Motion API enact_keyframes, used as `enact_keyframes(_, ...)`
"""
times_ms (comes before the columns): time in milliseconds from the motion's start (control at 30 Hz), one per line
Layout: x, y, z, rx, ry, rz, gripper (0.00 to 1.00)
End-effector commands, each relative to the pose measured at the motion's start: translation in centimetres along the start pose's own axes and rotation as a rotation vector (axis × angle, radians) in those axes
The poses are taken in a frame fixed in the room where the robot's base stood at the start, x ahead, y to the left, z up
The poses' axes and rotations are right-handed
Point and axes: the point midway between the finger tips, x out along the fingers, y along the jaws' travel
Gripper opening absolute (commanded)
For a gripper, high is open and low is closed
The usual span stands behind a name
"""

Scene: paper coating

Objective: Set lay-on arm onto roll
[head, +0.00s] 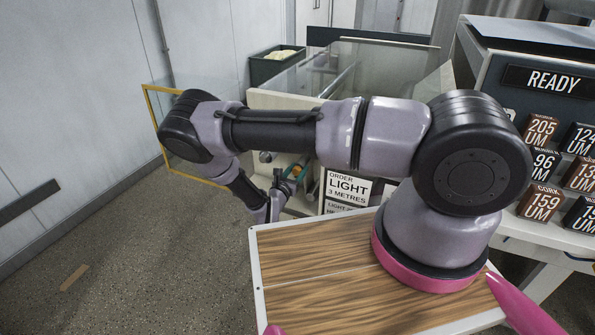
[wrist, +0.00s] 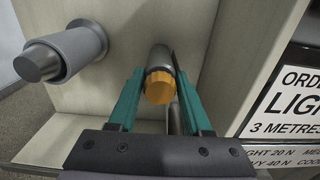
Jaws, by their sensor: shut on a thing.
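My gripper (wrist: 157,78) has two green fingers, one on each side of an orange-ended grey rod in the wrist view. The fingers are shut on this orange knob (wrist: 160,88), which seems to be the handle of the lay-on arm. A grey roll end with a dark stub (wrist: 62,52) sticks out of the pale panel to the left, apart from my fingers. In the head view my gripper (head: 291,171) is small, at the machine's near end, partly hidden by my arm. Contact between lay-on arm and roll cannot be seen.
A pale machine panel (wrist: 115,25) stands close behind the knob. A sign reading LIGHT, 3 METRES (head: 348,188) is to the right. A yellow-edged clear guard (head: 155,125) stands left of the machine. A READY display and label blocks (head: 541,131) are at right.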

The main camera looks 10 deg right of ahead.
Motion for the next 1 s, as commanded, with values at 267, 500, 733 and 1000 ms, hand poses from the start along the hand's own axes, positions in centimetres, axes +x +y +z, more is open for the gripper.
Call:
enact_keyframes(267,-0.1,0.0,0.0,0.000,0.001,0.001,0.00)
enact_keyframes(500,-0.1,0.0,0.0,0.000,0.001,0.001,0.00)
enact_keyframes(733,-0.1,0.7,0.2,-0.038,0.001,0.003,0.00)
enact_keyframes(1000,-0.1,4.6,1.2,-0.295,0.000,0.005,0.00)
